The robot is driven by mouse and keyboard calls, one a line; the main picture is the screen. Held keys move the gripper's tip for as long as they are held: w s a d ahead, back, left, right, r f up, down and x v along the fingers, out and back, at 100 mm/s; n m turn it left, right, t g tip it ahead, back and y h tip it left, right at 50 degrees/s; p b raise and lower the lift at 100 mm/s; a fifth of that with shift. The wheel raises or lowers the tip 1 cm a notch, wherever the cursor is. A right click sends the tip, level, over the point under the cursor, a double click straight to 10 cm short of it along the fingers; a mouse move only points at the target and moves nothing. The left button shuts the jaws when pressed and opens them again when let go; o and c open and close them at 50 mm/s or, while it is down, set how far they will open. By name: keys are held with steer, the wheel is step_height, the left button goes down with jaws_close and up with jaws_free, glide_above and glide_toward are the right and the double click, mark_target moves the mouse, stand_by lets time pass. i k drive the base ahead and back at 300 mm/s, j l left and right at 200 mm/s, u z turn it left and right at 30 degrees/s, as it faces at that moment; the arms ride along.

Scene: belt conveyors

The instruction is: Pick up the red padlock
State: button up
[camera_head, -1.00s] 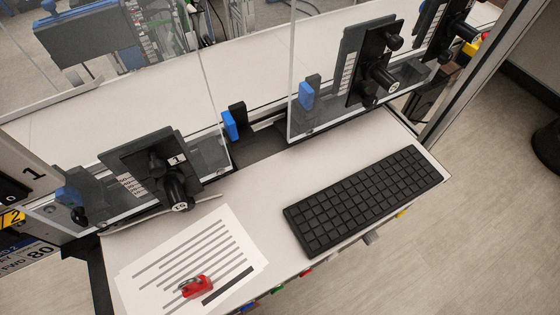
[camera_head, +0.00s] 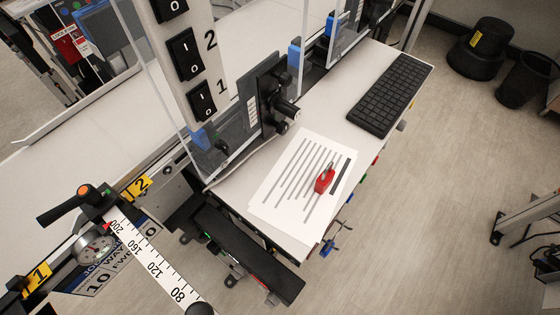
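The red padlock (camera_head: 323,181) lies on the printed sheet of paper (camera_head: 284,209), right of the picture's centre. Its body is red, and a small part at its upper end is too small to make out well. The paper lies on the near end of the white work surface (camera_head: 333,103). My gripper is not in view, and nothing is seen touching the padlock.
A black keyboard (camera_head: 390,95) lies farther along the surface. A ruler arm with a gauge (camera_head: 145,255) is at lower left. Open floor (camera_head: 430,220) lies to the right.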

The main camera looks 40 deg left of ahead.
mark_target(324, 181)
steer(key=l+u, duration=0.1)
steer(key=u, duration=0.9)
steer(key=l+u, duration=0.1)
steer(key=u, duration=0.35)
steer(key=i+l, duration=0.15)
steer(key=l, duration=0.3)
steer(key=i+l+u, duration=0.1)
steer(key=l, duration=0.3)
steer(key=i+l, duration=0.15)
steer(key=l, duration=0.3)
steer(key=k+j+u, duration=0.1)
steer(key=k, duration=0.2)
